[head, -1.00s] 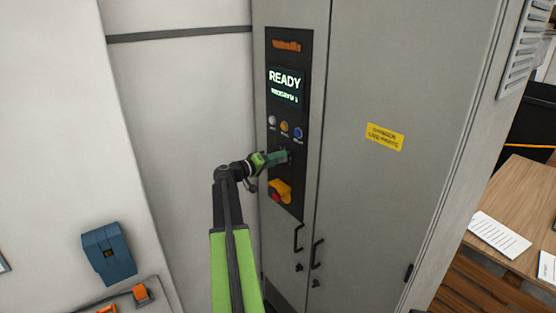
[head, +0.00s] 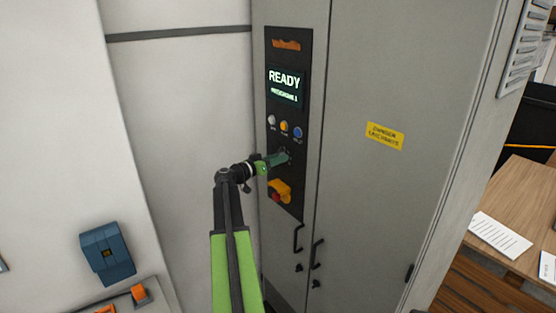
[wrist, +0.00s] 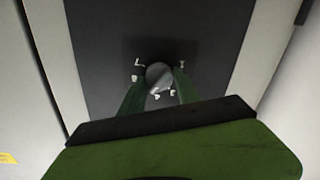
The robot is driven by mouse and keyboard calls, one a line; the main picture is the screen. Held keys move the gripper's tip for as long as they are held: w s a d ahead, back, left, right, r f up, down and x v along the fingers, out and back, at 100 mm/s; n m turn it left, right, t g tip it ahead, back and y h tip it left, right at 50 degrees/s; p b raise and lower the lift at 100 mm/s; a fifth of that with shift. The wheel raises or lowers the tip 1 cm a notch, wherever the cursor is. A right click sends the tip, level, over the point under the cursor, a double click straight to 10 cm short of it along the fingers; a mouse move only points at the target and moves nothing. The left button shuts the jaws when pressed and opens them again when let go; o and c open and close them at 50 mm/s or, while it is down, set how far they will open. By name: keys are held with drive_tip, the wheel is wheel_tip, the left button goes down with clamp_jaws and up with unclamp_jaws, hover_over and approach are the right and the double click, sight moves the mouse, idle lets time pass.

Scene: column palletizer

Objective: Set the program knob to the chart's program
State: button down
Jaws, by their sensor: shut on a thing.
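The control panel (head: 289,60) is a dark strip on a grey cabinet. Its screen (head: 285,87) reads READY with a smaller program line under it, too small to read surely. In the wrist view the round grey program knob (wrist: 159,75) sits on the dark panel, with several white marks around it. My gripper (head: 285,157) reaches the panel below the row of buttons. In the wrist view its two green fingers (wrist: 158,83) stand on either side of the knob, shut on it. In the head view my gripper hides the knob. No chart is readable in these frames.
White, amber and blue buttons (head: 284,126) sit just above my gripper. Black door handles (head: 298,238) are lower on the cabinet. A wooden desk with papers (head: 499,233) stands at the right.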

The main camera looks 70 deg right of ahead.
drive_tip(key=shift+s+f, duration=0.1)
idle(0.4)
drive_tip(key=c, duration=0.9)
unclamp_jaws()
drive_tip(key=shift+a, duration=0.1)
drive_tip(key=v, duration=1.7)
drive_tip(key=shift+a, duration=0.15)
